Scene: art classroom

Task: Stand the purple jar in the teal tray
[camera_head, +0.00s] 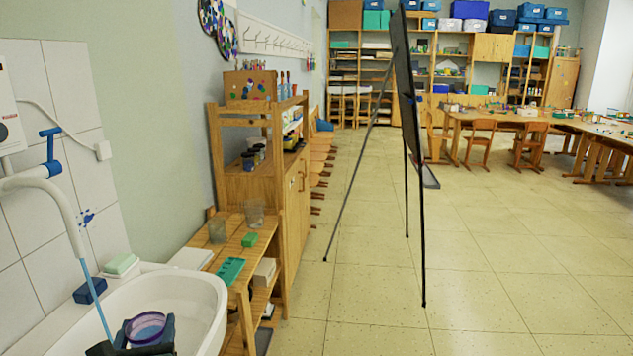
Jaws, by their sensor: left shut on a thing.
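The purple jar (145,327) shows at the bottom left, over the white sink basin; I see its round open rim from above. My left gripper (147,338) is shut on the jar, with dark fingers on either side of it. The jar's lower part is hidden by the gripper and the frame edge. A flat teal piece that looks like the teal tray (230,271) lies on the low wooden bench to the right of the sink, apart from the jar. My right gripper is not in view.
A blue stream runs from the tap (62,200) into the sink (205,312), left of the jar. A black easel (407,100) stands on open floor at right.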

